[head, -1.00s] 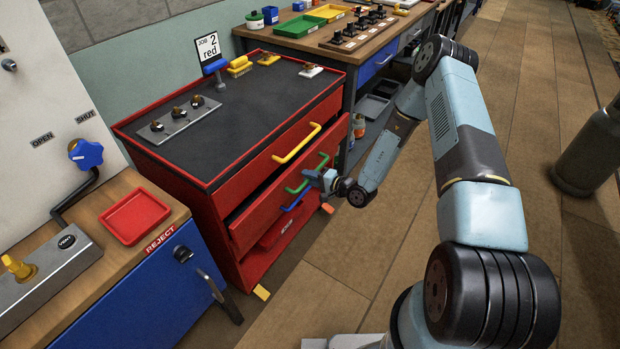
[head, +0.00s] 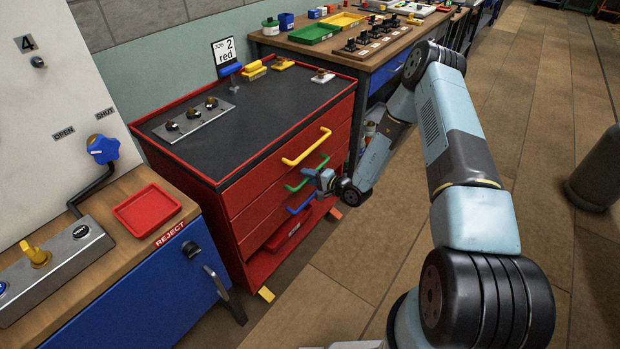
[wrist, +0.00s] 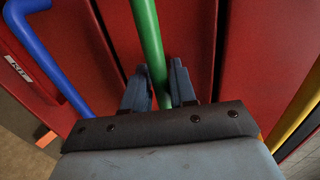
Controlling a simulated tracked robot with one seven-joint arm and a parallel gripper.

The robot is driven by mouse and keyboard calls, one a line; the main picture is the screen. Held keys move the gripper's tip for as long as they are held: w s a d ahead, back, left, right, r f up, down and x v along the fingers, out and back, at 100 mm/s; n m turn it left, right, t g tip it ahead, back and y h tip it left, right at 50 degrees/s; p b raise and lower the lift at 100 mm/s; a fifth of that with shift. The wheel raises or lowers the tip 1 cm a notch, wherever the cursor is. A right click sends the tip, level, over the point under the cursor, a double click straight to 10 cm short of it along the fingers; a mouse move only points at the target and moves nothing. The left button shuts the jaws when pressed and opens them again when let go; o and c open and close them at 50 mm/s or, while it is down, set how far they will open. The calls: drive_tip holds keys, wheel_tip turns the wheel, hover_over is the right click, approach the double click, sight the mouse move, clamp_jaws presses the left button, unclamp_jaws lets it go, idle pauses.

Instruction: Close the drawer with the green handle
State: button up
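The red drawer cabinet (head: 236,181) stands left of my arm, with yellow, green and blue handles from top to bottom. The drawer with the green handle (head: 293,187) has its front about level with the drawers above and below, with no open gap visible. My gripper (head: 322,179) is at this handle. In the wrist view, the green handle (wrist: 149,42) runs between my two fingers (wrist: 158,88), one on each side and close against it. The far part of the handle is hidden by my gripper's body.
The yellow handle (head: 306,147) is just above and the blue handle (head: 300,204) just below my gripper. A blue cabinet with a red tray (head: 147,211) on top stands at front left. A workbench (head: 375,56) is behind. The floor at right is mostly clear.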

drive_tip(key=shift+o, duration=1)
drive_tip(key=shift+s+d+r, duration=0.1)
drive_tip(key=shift+s, duration=0.05)
drive_tip(key=v, duration=1.3)
drive_tip(key=shift+d, duration=0.25)
drive_tip(key=s+a+r+n+g, duration=0.1)
drive_tip(key=s+r+n+g, duration=0.2)
drive_tip(key=r, duration=0.7)
drive_tip(key=s+a+r+n+g, duration=0.1)
drive_tip(key=s+r+n+g, duration=0.2)
drive_tip(key=r, duration=0.7)
drive_tip(key=s+a+r+n+g, duration=0.1)
drive_tip(key=s+r+n+g, duration=0.2)
drive_tip(key=r, duration=0.7)
drive_tip(key=s+d+r+t+h, duration=0.2)
drive_tip(key=s+d+r+h, duration=0.4)
drive_tip(key=s+r, duration=0.4)
drive_tip(key=s+d+r+m+t+h, duration=0.1)
drive_tip(key=s+d+r+t+h, duration=0.2)
drive_tip(key=s+d+r+h, duration=0.3)
drive_tip(key=s+d+r, duration=0.2)
drive_tip(key=s+r, duration=0.2)
drive_tip(key=s, duration=0.1)
drive_tip(key=shift+s+r, duration=0.35)
drive_tip(key=shift+r, duration=0.05)
